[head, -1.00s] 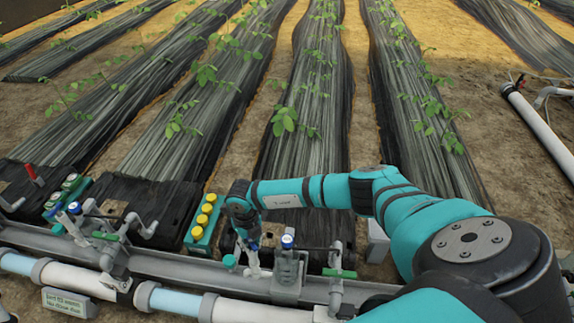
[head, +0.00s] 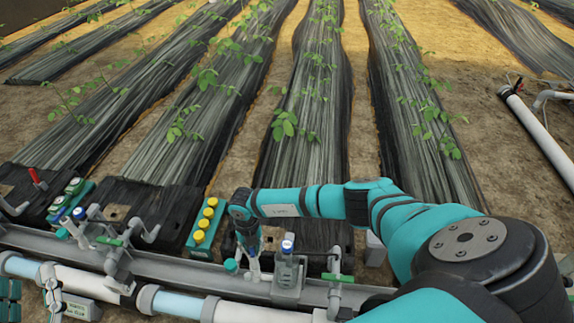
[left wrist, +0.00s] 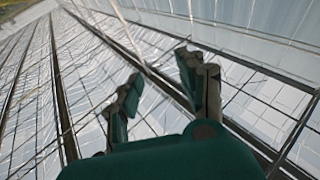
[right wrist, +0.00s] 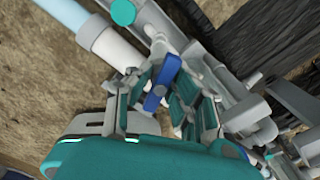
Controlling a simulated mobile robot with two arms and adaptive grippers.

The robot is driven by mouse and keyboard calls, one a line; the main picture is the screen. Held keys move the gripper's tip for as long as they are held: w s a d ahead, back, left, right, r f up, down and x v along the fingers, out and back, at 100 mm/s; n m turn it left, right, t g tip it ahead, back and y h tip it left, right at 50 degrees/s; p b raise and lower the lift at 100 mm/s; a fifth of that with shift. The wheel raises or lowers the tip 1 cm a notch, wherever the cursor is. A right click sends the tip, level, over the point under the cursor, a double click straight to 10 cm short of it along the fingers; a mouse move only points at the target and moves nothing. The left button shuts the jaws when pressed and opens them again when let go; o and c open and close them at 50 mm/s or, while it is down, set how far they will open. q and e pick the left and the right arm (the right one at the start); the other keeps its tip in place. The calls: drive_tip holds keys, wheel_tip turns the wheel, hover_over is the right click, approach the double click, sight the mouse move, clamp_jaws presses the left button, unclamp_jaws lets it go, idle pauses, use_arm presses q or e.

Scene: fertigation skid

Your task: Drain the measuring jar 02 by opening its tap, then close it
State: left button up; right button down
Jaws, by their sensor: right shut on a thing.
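My right gripper (head: 248,250) is low at the grey rail in the head view. In the right wrist view its fingers (right wrist: 165,92) are shut on a blue tap handle (right wrist: 157,88), which shows between the dark teal pads. The gripper partly hides the tap and the fittings under it. I cannot pick out the measuring jar 02 or read a number, or tell whether the tap is open. A blue-topped fitting (head: 287,245) stands just right of the gripper. My left gripper (left wrist: 155,78) is open and empty in the left wrist view, away from the rail.
A light blue and white pipe (head: 180,302) runs in front of the grey rail (head: 180,268). A green-handled valve (head: 338,277) is to the right. A teal box with yellow caps (head: 205,225) stands behind the rail. Another valve group (head: 105,240) is at left.

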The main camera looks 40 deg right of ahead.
drive_tip(key=m, duration=0.1)
drive_tip(key=m+p, duration=0.1)
drive_tip(key=shift+s+d+m+p, duration=0.2)
drive_tip(key=shift+d+m+p, duration=0.05)
drive_tip(key=shift+m+p, duration=0.05)
drive_tip(key=m+p, duration=0.1)
drive_tip(key=m, duration=0.1)
drive_tip(key=shift+m, duration=0.3)
drive_tip(key=shift+f+p, duration=0.1)
drive_tip(key=shift+p, duration=0.2)
drive_tip(key=c, duration=1.2)
unclamp_jaws()
drive_tip(key=shift+a, duration=0.1)
use_arm(q)
drive_tip(key=s+a+f+g+y, duration=0.1)
drive_tip(key=f+g, duration=0.3)
drive_tip(key=f, duration=0.3)
drive_tip(key=s+a+f+g+y, duration=0.1)
drive_tip(key=s+f+g+y, duration=0.1)
drive_tip(key=f+g, duration=0.3)
wheel_tip(320, 180, down, 2)
drive_tip(key=shift+a+f, duration=0.1)
drive_tip(key=shift+a, duration=0.3)
use_arm(e)
drive_tip(key=shift+w+a, duration=0.1)
